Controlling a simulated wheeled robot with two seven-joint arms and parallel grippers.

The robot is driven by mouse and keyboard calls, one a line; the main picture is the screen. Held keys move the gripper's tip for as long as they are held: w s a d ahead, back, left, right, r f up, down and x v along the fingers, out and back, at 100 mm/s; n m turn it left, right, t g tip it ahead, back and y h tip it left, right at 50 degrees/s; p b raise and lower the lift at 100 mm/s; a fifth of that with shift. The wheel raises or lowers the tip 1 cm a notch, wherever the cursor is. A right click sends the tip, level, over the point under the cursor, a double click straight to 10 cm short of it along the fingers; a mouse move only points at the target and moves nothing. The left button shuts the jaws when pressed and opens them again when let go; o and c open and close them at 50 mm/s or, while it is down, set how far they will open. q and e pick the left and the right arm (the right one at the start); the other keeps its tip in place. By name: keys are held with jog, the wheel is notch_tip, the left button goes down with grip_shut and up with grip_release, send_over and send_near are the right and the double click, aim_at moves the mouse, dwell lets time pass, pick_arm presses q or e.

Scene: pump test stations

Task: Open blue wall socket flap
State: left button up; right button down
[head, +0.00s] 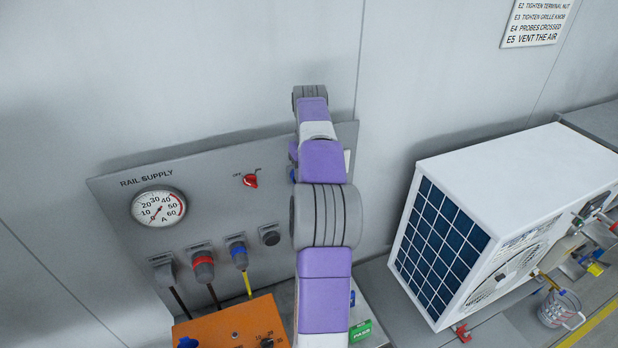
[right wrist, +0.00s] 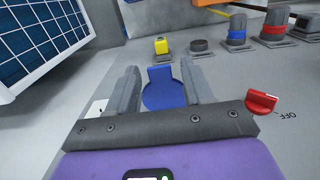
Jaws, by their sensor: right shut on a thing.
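The blue socket flap (right wrist: 163,92) is a round blue disc with a squarer tab at its top, seen in the right wrist view. My right gripper (right wrist: 161,76) has one finger on each side of it and is shut on it. Where exactly the fingers touch the flap is hard to see. In the head view my right arm covers the gripper and most of that part of the panel; a small blue edge (head: 292,175) shows beside the arm. My left gripper is not in view.
The grey rail supply panel (head: 112,208) carries a gauge (head: 158,207), a red switch (head: 250,181), a black capped socket (head: 270,236), and red (head: 203,268) and blue (head: 239,256) plugs with cables. An orange box (head: 235,325) stands below. A white pump unit (head: 510,180) stands right.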

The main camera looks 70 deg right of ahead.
jog(key=shift+c, duration=2.2)
grip_release()
jog(key=shift+r, duration=0.1)
jog(key=shift+d+r, duration=0.1)
jog(key=shift+r, duration=3.65)
